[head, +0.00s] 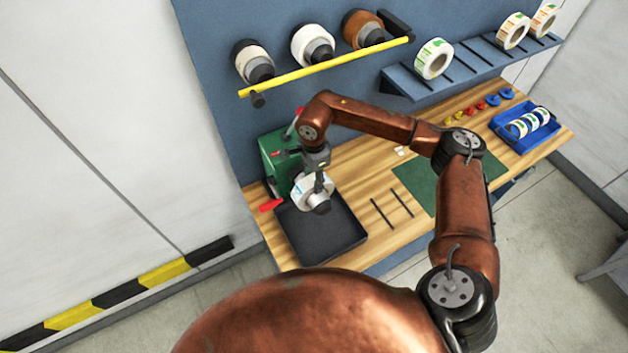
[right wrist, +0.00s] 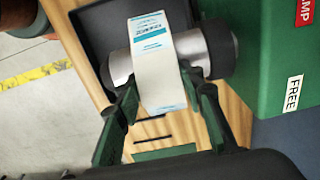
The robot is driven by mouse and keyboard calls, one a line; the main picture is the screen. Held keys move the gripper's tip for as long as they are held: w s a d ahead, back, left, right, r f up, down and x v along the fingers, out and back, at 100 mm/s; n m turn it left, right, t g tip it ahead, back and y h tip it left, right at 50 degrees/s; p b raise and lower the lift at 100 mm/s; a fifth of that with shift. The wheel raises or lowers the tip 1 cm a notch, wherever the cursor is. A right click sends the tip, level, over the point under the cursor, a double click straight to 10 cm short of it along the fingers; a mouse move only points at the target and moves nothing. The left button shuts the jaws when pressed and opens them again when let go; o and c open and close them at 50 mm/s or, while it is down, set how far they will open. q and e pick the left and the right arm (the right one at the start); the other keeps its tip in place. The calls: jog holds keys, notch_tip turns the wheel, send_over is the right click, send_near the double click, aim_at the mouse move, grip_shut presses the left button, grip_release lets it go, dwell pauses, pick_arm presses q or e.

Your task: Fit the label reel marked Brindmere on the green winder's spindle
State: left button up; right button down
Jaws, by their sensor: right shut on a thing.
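The green winder (head: 278,153) stands at the left end of the wooden bench, with a red lever on top; its side fills the right of the right wrist view (right wrist: 275,70). My right gripper (head: 319,180) is shut on a white label reel (head: 303,190), one finger on each side. In the right wrist view the reel (right wrist: 155,60) has blue print too small to read. It is around the silver spindle (right wrist: 190,46), which shows on both sides of it. A dark flange lies between spindle and winder. My left gripper is out of view.
A black tray (head: 325,243) lies under the spindle. A red piece (head: 270,205) is beside it. Reels (head: 434,59) stand on the blue shelf, and others hang behind a yellow bar (head: 325,66). A blue bin (head: 530,125) and green mat (head: 430,185) are at right.

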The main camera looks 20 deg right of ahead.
jog(key=c, duration=1.2)
grip_release()
jog(key=shift+r+p, duration=1.2)
jog(key=shift+r, duration=2.35)
jog(key=shift+d+f, duration=0.1)
